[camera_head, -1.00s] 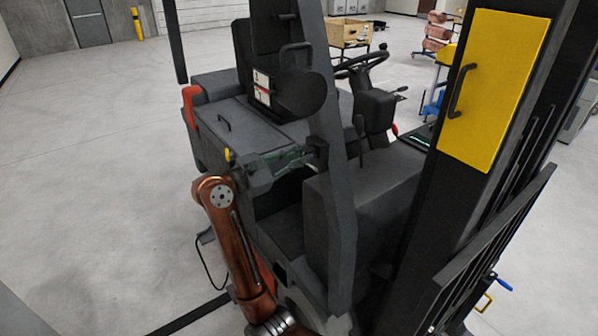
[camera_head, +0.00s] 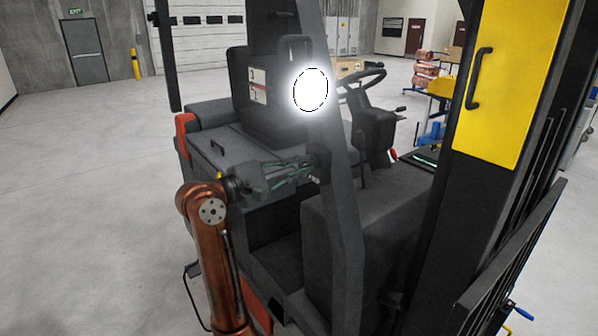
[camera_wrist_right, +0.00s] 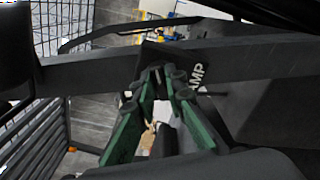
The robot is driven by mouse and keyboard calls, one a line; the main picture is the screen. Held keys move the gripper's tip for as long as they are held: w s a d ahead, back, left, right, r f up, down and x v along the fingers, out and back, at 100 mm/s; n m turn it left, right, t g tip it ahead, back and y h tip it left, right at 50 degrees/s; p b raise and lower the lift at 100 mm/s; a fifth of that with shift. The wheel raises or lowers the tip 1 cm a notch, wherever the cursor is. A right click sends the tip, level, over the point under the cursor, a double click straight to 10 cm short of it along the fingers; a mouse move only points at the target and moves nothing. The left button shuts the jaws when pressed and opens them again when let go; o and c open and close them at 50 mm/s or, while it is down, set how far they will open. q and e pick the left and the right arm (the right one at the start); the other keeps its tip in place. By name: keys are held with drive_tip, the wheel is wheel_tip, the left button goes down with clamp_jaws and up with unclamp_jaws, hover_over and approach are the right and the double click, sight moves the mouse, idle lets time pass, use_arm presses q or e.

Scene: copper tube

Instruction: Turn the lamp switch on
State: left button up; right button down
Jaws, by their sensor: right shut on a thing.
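The round lamp (camera_head: 311,90) on the forklift's front pillar (camera_head: 338,215) glows bright white in the head view. The small dark switch box (camera_head: 320,160) sits lower on the same pillar. In the wrist view, the switch box (camera_wrist_right: 160,56) is beside partly visible lettering that reads "AMP". My right gripper (camera_head: 308,170) reaches the switch from the left, its green-lined fingers (camera_wrist_right: 160,85) closed at the switch lever. The fingertips hide most of the lever, so its exact position cannot be told. My left gripper is not in view.
The forklift's seat and body (camera_head: 255,145) stand behind the pillar, with the steering wheel (camera_head: 362,80) to its right. The dark mast with a yellow panel (camera_head: 508,85) blocks the right side. Open floor (camera_head: 90,200) lies to the left.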

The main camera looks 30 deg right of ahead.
idle(0.4)
drive_tip(key=c, duration=2)
unclamp_jaws()
drive_tip(key=shift+o, duration=0.2)
drive_tip(key=s+a, duration=0.1)
drive_tip(key=a, duration=1.1)
